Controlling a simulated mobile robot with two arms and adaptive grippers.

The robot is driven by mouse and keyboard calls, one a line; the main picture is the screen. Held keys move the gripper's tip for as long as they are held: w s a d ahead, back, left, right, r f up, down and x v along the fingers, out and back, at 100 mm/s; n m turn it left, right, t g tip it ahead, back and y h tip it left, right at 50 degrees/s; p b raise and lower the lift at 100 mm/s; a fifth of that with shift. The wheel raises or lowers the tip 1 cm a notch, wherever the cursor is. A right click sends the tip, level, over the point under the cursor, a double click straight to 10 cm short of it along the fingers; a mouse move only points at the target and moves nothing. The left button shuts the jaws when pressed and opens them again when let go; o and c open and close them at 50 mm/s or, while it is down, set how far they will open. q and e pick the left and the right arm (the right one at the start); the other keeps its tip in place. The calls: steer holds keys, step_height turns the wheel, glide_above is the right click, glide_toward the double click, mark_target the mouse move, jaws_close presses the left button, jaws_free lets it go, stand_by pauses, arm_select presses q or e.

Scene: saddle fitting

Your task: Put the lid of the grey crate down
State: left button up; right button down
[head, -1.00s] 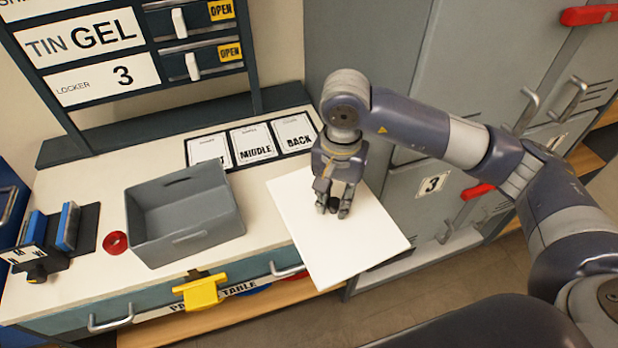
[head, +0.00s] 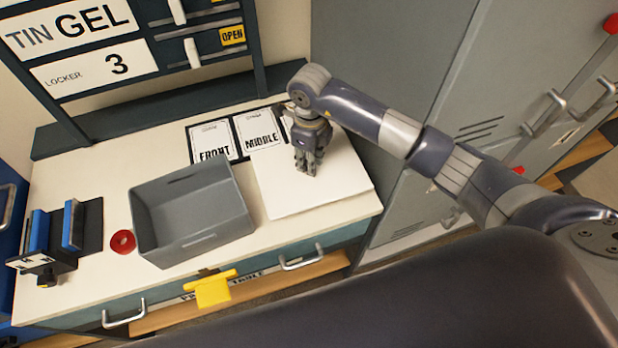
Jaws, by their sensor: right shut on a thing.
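The grey crate (head: 205,243) stands open and empty-looking on the white table. A flat white lid (head: 335,192) lies level over the table's right end, to the right of the crate and apart from it. My right gripper (head: 306,171) points down at the lid's middle and is shut on it; the fingers hide the part they grip. I cannot tell whether the lid touches the tabletop or is just above it. My left gripper is not in view.
Cards marked FRONT (head: 213,142) and MIDDLE (head: 260,131) lie behind the crate and lid. A red ring (head: 122,242) and a dark stand with blue panels (head: 75,225) are left of the crate. A yellow handle (head: 212,289) is at the front edge. Lockers (head: 470,130) stand on the right.

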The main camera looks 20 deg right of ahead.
step_height(320, 180, down, 4)
steer(key=shift+w+f+b, duration=0.15)
steer(key=shift+f+b, duration=0.05)
steer(key=shift+b, duration=0.75)
step_height(320, 180, down, 3)
steer(key=shift+f+b, duration=0.1)
steer(key=shift+b, duration=0.95)
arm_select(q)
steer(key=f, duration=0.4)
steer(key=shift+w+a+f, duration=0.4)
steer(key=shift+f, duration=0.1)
arm_select(e)
steer(key=c, duration=1.4)
jaws_free()
step_height(320, 180, up, 12)
steer(key=p, duration=0.7)
steer(key=shift+p, duration=0.4)
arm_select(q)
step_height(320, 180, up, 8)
